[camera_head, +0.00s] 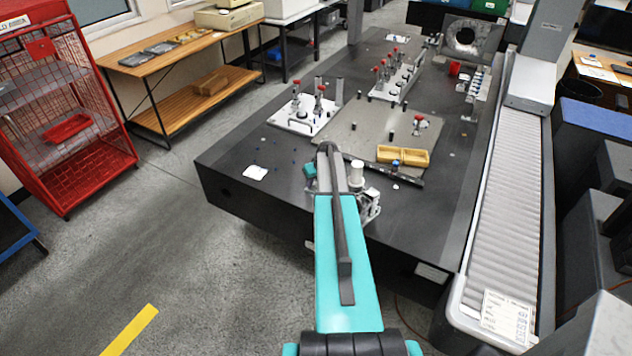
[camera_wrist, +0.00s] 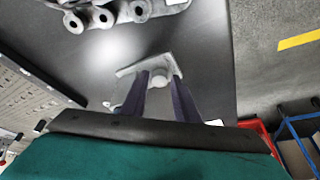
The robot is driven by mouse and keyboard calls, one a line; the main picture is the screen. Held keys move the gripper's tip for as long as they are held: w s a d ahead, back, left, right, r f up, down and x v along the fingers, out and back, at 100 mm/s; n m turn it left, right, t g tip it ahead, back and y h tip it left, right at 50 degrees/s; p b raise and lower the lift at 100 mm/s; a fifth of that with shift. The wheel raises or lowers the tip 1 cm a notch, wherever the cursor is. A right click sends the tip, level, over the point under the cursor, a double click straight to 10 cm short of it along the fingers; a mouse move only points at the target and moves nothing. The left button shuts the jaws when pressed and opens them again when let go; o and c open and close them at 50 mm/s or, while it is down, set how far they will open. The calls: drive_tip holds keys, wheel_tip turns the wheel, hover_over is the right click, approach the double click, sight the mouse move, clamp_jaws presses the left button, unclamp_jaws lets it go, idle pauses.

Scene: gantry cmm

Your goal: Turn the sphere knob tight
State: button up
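In the wrist view, a pale rounded knob (camera_wrist: 162,79), which I take for the sphere knob, stands on a light metal bracket or plate (camera_wrist: 128,71). My gripper (camera_wrist: 160,77) reaches toward it with its two dark fingers apart, one on each side of the knob in the picture. I cannot tell whether either finger touches it, or the exact depth between them. In the head view, my teal arm reaches over the near edge of the dark granite table (camera_head: 270,215) and hides the gripper's fingertips and the knob.
A yellow tray (camera_head: 403,155) lies on the grey plate beyond my arm. A white fixture plate with clamps (camera_head: 303,115) stands to its left. A roller-like bellows cover (camera_head: 503,200) runs along the right. Open floor (camera_head: 170,250) lies left of the table.

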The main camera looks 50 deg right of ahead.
clamp_jaws()
